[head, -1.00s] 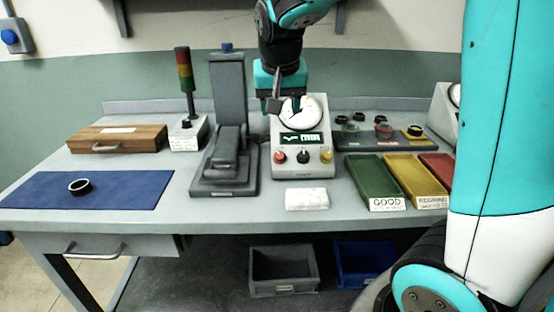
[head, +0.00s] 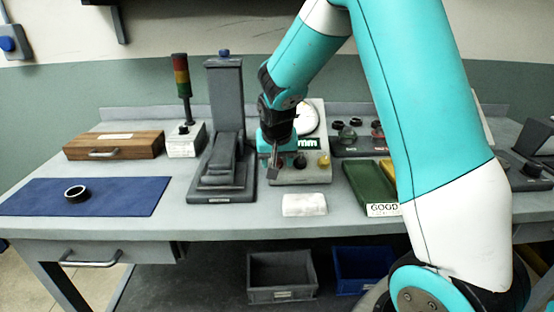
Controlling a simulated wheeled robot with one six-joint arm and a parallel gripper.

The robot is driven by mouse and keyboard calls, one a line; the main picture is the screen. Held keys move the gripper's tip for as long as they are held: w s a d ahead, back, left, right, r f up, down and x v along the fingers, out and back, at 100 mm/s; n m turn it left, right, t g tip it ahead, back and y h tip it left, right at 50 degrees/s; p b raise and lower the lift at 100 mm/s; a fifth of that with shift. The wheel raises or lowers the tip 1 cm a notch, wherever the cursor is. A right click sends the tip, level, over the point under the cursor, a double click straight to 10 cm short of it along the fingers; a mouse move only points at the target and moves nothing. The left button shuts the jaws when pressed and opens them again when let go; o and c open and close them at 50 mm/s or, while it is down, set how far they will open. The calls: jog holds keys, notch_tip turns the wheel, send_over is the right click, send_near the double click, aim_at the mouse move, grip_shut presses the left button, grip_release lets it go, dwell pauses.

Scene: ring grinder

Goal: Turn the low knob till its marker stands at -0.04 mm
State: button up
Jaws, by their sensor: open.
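The grey gauge box (head: 318,174) stands on the bench with a round white dial (head: 309,118) and a green display (head: 310,143), both partly covered by my arm. On its front, a dark knob (head: 300,161) and a yellow knob (head: 323,160) show. The red knob at the left of the row is hidden behind my gripper. My gripper (head: 273,166) is open and points down at the left of the box's front, in front of the red knob's place; I cannot tell whether it touches it. The knob labels and marker are too small to read.
A dark grey press (head: 226,130) stands close at my gripper's left. A white block (head: 304,205) lies in front of the box. Green (head: 368,186) and other trays are at the right, partly behind my arm.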

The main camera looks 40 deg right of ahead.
jog(key=c, duration=0.9)
jog(key=n+p, duration=0.1)
jog(key=n, duration=0.1)
jog(key=shift+a+n+h, duration=0.1)
jog(key=shift+n+h, duration=0.2)
jog(key=shift+n+g+h+p, duration=0.35)
jog(key=shift+n+p, duration=0.4)
jog(key=shift+n, duration=0.55)
